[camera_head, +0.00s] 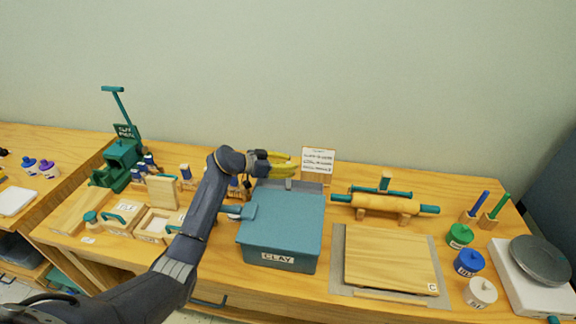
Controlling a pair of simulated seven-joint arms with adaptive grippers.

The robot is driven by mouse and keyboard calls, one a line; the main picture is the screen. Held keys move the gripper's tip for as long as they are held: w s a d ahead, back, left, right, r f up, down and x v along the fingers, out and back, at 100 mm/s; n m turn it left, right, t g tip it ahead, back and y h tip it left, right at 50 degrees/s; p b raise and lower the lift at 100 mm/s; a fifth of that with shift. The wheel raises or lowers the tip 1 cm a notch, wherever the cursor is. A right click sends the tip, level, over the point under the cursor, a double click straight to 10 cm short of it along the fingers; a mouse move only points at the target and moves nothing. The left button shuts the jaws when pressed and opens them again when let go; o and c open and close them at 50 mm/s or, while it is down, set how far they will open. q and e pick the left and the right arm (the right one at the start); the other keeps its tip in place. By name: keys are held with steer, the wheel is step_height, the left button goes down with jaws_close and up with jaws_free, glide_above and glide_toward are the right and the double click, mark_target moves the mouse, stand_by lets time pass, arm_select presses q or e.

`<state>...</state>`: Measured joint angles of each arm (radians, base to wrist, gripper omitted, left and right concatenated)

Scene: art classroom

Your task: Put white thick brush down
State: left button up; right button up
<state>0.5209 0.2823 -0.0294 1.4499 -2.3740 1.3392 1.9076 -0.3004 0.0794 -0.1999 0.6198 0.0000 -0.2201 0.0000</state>
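My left gripper (293,162) has yellow fingers and is behind the teal clay box, near the small sign. Its fingertips look apart, with nothing visible between them. I cannot make out a white thick brush anywhere in the head view; my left arm hides part of the table's left middle. My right gripper is not in view.
The teal clay box (280,225) stands mid-table, with a sign (318,160) behind it. A rolling pin (385,203) and a wooden board (390,258) are to its right. Lidded jars (460,236) stand further right. Wooden trays (125,212) and a green press (120,160) are left.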

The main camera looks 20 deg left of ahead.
arm_select(q)
steer(key=shift+o, duration=0.6)
steer(key=shift+r, duration=0.1)
steer(key=shift+a+r, duration=0.1)
steer(key=v, duration=1.1)
steer(key=shift+s+a+r, duration=0.2)
steer(key=shift+s+r, duration=0.05)
steer(key=shift+s, duration=0.05)
